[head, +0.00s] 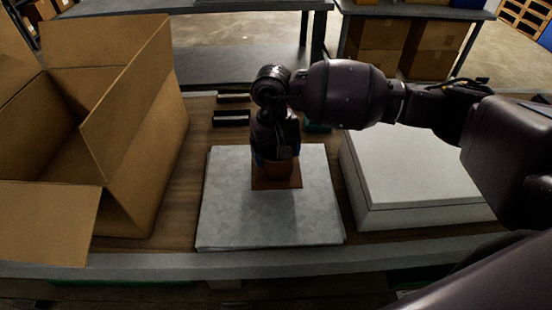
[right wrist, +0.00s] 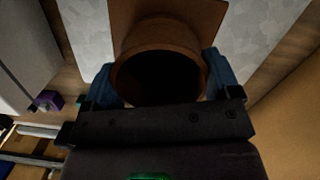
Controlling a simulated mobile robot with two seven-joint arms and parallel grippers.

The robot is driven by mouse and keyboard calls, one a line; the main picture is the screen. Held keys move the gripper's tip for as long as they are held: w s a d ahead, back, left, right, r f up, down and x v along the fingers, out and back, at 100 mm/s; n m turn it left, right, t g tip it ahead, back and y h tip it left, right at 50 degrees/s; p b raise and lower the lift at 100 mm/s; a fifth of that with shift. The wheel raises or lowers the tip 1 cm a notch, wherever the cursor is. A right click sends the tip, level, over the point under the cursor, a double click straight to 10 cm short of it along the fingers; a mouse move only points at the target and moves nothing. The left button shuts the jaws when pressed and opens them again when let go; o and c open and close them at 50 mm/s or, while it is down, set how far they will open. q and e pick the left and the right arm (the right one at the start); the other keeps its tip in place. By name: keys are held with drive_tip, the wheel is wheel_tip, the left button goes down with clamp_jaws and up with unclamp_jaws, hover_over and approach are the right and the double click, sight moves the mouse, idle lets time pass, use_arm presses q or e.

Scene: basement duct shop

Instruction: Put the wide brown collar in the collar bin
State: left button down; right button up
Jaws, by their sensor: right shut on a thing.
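The wide brown collar (head: 277,183) has a round neck on a flat square flange. It is over the middle of a stack of grey sheet metal (head: 225,215); I cannot tell if the flange touches it. My right gripper (head: 275,158) is above the collar, pointing down, shut on its neck. In the right wrist view, the gripper's blue fingers (right wrist: 158,78) are on both sides of the collar's round opening (right wrist: 158,42). My left gripper is not in view. I cannot identify a collar bin for certain.
A large open cardboard box (head: 150,140) stands left of the stack, its flaps spread. A pale, low, flat block (head: 400,180) lies to the right. Dark channel pieces (head: 231,117) lie behind the stack. A grey bench (head: 215,55) stands beyond.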

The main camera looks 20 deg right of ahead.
sight(276, 160)
drive_tip(key=shift+f, duration=1.35)
drive_tip(key=shift+f, duration=0.2)
drive_tip(key=o, duration=0.8)
drive_tip(key=shift+o, duration=0.2)
drive_tip(key=shift+r, duration=0.15)
